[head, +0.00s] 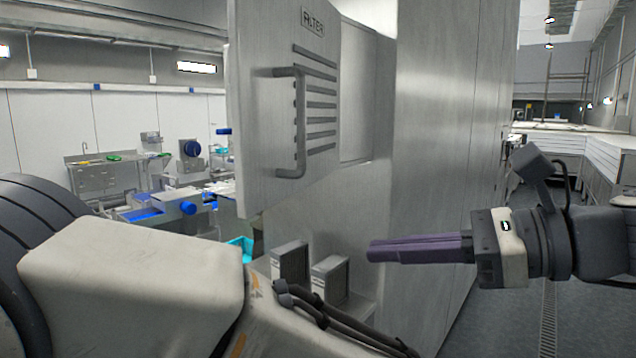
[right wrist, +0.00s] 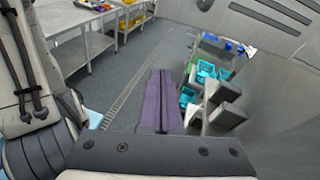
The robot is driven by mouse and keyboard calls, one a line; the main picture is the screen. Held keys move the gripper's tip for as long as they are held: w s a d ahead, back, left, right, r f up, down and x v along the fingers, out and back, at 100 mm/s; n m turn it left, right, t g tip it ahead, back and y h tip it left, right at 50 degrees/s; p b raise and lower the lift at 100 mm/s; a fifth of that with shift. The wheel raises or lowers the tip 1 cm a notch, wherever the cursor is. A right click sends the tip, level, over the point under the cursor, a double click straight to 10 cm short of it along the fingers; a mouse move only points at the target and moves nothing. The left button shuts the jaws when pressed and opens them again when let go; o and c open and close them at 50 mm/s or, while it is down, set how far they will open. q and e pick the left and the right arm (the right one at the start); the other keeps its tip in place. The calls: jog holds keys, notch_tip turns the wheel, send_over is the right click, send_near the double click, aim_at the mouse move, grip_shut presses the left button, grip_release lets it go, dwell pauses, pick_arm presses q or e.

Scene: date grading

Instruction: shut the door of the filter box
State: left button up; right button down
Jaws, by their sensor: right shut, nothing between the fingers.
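The filter box door (head: 255,120) is a grey metal panel with a FILTER label, dark slots and a bar handle (head: 290,125). It stands open, swung out to the left of the tall metal filter box (head: 440,120). In the right wrist view, a slotted grey panel (right wrist: 285,45) at the upper right looks like this door. My right gripper (head: 372,250) has purple fingers pressed together and empty. It points left, below and right of the handle, apart from the door in the picture. Its shut fingers also show in the right wrist view (right wrist: 160,75). My left gripper is out of view.
Two grey blocks (head: 290,262) stand low beneath the door, left of my right fingertips. Cyan crates (right wrist: 205,72) show beside grey blocks in the right wrist view. A sink bench (head: 95,178) stands far left. Open floor (head: 580,310) lies at the right.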

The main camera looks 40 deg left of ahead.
notch_tip(320, 180, up, 9)
jog(key=s+a+m+g+y, duration=0.1)
jog(key=g+y, duration=0.1)
jog(key=y, duration=0.1)
jog(key=p, duration=0.7)
send_near(247, 163)
jog(key=x, duration=0.6)
jog(key=shift+r, duration=0.2)
jog(key=shift+s+a+f, duration=0.1)
jog(key=shift+a, duration=0.3)
jog(key=shift+t, duration=0.3)
